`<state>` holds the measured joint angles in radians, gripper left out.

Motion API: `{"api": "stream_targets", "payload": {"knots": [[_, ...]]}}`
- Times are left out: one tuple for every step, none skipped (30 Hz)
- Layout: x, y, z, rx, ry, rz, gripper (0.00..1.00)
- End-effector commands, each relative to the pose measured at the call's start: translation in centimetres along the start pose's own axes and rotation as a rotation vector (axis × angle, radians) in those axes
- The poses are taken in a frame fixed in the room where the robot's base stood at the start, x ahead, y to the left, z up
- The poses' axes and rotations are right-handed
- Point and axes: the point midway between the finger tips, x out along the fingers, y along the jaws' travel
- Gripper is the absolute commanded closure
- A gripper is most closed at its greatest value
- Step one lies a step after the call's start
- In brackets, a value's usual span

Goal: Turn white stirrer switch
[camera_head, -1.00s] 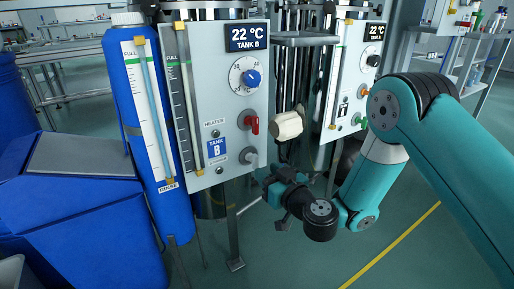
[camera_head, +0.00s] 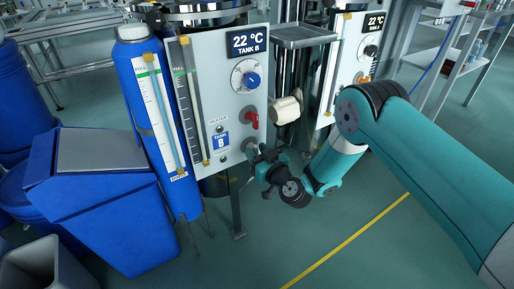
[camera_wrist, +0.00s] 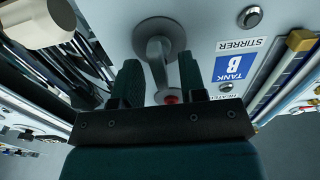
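The white stirrer switch (camera_wrist: 158,45) shows in the wrist view as a pale grey round base with a lever, beside the STIRRER label. In the head view the switch (camera_head: 249,146) is at the lower right of the Tank B panel (camera_head: 205,70), partly hidden by my gripper. My gripper (camera_head: 256,156) is in front of the panel's lower right edge. In the wrist view my gripper (camera_wrist: 160,78) is open, with the lever showing in the gap between its fingers. I cannot tell whether a finger touches it.
The red heater switch (camera_head: 250,117) sits just above, with a blue dial (camera_head: 252,79) higher up. A cream cylindrical part (camera_head: 285,110) sticks out right of the panel. A second tank panel (camera_head: 352,65) stands further right. A blue bin (camera_head: 105,190) is at left.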

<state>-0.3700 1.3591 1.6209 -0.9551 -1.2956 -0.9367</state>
Motion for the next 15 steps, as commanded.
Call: {"api": "stream_targets", "payload": {"knots": [[0.02, -0.01, 0.01, 0.000, 0.000, 0.000, 0.62], [0.02, -0.01, 0.03, 0.000, 0.000, 0.000, 0.62], [0.02, -0.02, 0.05, 0.000, 0.000, 0.000, 0.62], [0.02, -0.01, 0.05, 0.000, 0.000, 0.000, 0.62], [0.01, -0.02, 0.05, 0.000, 0.000, 0.000, 0.62], [0.01, -0.02, 0.05, 0.000, 0.000, 0.000, 0.62], [0.01, -0.02, 0.05, 0.000, 0.000, 0.000, 0.66], [0.01, -0.02, 0.04, 0.000, 0.000, 0.000, 0.73], [0.01, -0.02, 0.04, 0.000, 0.000, 0.000, 0.82], [0.01, -0.02, 0.04, 0.000, 0.000, 0.000, 0.89], [0.01, -0.02, 0.04, 0.000, 0.000, 0.000, 0.96], [0.01, -0.02, 0.03, 0.000, 0.000, 0.000, 1.00], [0.01, -0.02, 0.03, 0.000, 0.000, 0.000, 1.00], [0.01, -0.03, 0.03, 0.000, 0.000, -0.001, 1.00], [0.01, -0.03, 0.02, 0.000, 0.000, -0.001, 1.00]]}}
